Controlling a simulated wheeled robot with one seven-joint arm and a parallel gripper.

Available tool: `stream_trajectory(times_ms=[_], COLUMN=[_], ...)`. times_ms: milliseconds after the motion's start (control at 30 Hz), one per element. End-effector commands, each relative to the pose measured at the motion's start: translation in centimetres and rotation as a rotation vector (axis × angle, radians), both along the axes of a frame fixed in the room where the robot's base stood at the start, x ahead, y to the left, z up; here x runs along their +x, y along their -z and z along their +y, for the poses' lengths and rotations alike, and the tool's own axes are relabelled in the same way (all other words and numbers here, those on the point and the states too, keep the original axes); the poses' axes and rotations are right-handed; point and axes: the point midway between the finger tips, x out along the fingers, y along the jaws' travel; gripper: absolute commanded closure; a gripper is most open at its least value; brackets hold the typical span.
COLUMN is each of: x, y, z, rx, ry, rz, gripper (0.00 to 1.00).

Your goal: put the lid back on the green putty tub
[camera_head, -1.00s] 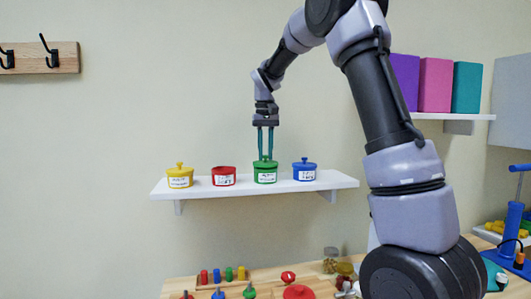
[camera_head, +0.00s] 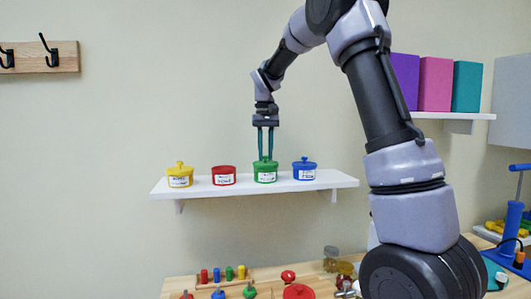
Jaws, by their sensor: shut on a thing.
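The green putty tub (camera_head: 265,176) stands on the white wall shelf (camera_head: 335,180), between the red tub and the blue tub. A green lid (camera_head: 265,164) sits at the top of the tub; whether it is fully seated is too small to tell. My gripper (camera_head: 265,157) points straight down over the tub, its two teal fingers shut on the lid's knob, which they mostly hide.
A yellow tub (camera_head: 180,178) and a blue tub (camera_head: 304,171) wear knobbed lids; the red tub (camera_head: 223,177) shows no knob. Below, a wooden table (camera_head: 250,285) holds pegs, jars and a red round piece (camera_head: 298,292). A shelf with coloured blocks (camera_head: 435,84) is at right.

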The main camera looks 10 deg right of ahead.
Motion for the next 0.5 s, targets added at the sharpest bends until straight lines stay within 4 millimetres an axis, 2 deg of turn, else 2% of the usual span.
stream_trajectory(times_ms=[467,500], x=[0.02,0.02], y=[0.03,0.03], z=[0.01,0.01], rx=[0.000,0.000], ry=[0.000,0.000], rz=[0.000,0.000], gripper=[1.00,0.65])
